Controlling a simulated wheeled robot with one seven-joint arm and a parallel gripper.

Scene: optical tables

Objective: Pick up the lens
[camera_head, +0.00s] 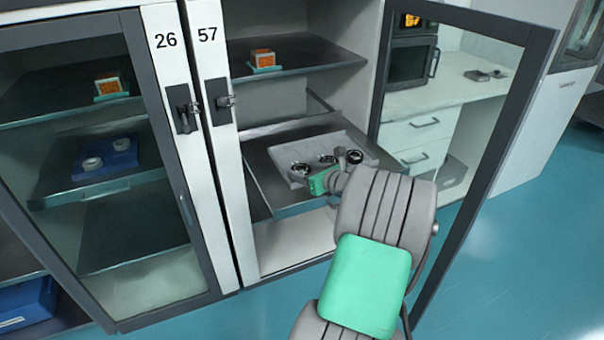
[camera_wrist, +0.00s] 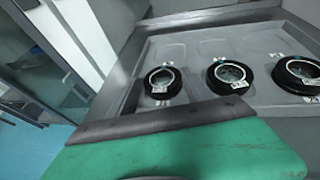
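Three round lenses in black ring mounts stand in a row in the wrist view: a left lens (camera_wrist: 162,82), a middle lens (camera_wrist: 229,75) and a right lens (camera_wrist: 297,75). They lie in a shallow grey tray (camera_wrist: 185,45) with recesses. In the head view the tray (camera_head: 295,150) sits on a pulled-out shelf in the open cabinet. My gripper (camera_head: 320,182) is at the tray's front, close to the lenses. In the wrist view its green part and dark edge (camera_wrist: 155,122) fill the bottom, in front of the lenses. Its finger opening cannot be made out, and no lens is seen held.
The open glass door (camera_head: 484,125) stands to the right of my arm. The cabinet post marked 57 (camera_head: 215,130) is on the left. An upper shelf (camera_head: 300,55) with an orange box (camera_head: 262,58) is above the tray. Closed cabinet 26 stands further left.

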